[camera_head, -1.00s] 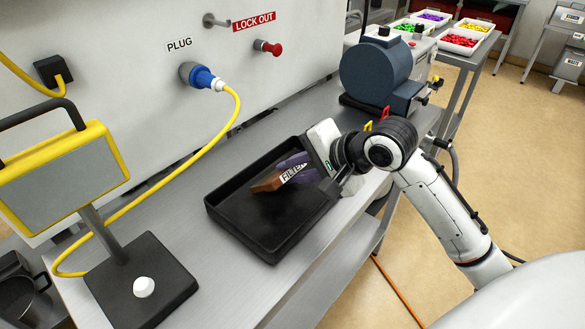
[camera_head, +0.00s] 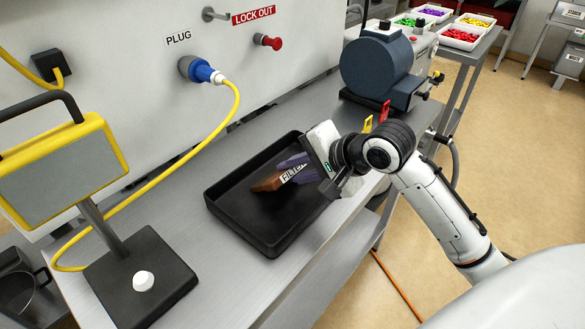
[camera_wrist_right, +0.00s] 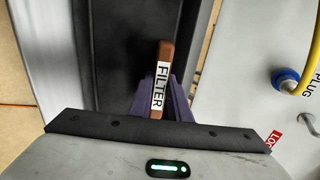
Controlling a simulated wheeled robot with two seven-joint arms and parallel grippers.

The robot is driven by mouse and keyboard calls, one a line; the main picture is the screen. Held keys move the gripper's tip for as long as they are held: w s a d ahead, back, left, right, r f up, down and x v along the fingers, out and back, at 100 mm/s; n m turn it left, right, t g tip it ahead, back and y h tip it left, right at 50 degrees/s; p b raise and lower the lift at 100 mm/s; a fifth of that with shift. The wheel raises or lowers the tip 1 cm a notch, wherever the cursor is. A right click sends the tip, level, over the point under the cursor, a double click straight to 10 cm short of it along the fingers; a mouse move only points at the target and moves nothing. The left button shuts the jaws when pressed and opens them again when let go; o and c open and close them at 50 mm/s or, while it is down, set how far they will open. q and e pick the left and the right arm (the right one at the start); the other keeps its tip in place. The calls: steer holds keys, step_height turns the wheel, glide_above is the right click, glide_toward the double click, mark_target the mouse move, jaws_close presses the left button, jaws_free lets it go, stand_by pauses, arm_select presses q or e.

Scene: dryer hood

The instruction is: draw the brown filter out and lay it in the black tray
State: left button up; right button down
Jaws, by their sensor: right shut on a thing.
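The brown filter (camera_head: 269,183), with a white FILTER label, is at the black tray (camera_head: 258,235) on the steel bench. In the right wrist view the filter (camera_wrist_right: 165,60) sticks out from between the purple fingers of my right gripper (camera_wrist_right: 163,95), over the tray's dark floor. My right gripper (camera_head: 294,167) is shut on the filter and reaches in from the tray's right side. The filter appears low inside the tray; I cannot tell whether it touches the floor. My left gripper does not show.
A blue round machine (camera_head: 378,70) stands at the back right of the bench. A yellow-framed panel (camera_head: 62,165) on a black base (camera_head: 140,280) stands at the left. A yellow cable (camera_head: 190,170) runs from the blue plug (camera_head: 197,71) behind the tray. Bare bench lies in front of the tray.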

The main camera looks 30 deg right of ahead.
steer(key=c, duration=1.6)
jaws_free()
steer(key=v, duration=1)
steer(key=shift+s+r, duration=0.1)
steer(key=shift+s, duration=0.05)
